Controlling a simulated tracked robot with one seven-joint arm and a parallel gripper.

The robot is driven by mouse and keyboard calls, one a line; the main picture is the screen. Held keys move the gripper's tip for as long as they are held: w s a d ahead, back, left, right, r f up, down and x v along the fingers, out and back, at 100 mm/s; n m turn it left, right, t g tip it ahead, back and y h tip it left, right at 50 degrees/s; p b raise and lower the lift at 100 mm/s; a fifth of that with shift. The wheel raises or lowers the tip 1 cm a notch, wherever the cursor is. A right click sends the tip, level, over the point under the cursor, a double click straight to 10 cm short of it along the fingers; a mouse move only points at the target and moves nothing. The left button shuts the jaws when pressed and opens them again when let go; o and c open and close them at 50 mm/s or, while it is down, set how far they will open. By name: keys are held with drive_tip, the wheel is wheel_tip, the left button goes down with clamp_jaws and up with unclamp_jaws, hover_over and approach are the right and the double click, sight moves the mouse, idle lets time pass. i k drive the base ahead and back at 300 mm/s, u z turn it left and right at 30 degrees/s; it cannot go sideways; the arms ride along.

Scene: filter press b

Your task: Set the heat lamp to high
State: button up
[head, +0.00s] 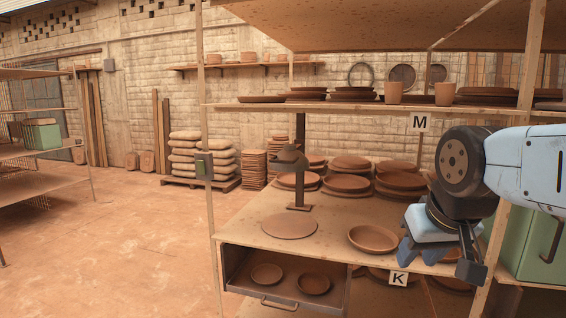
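A dark stand (300,140) with a short projecting head (287,158) rises from the middle shelf. It may be the heat lamp, but I cannot tell for sure. A round clay disc (289,226) lies flat in front of it. My gripper (422,256) hangs at the right, in front of the shelf, well apart from the stand and the box.
A pulled-out drawer (284,302) holding two clay dishes juts out below the shelf. A clay bowl (372,239) sits near my gripper. Stacked plates (348,184) fill the shelf's back. A green cabinet (530,245) stands right. The floor (110,240) to the left is clear.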

sight(291, 159)
drive_tip(key=i, duration=0.85)
drive_tip(key=u, duration=0.05)
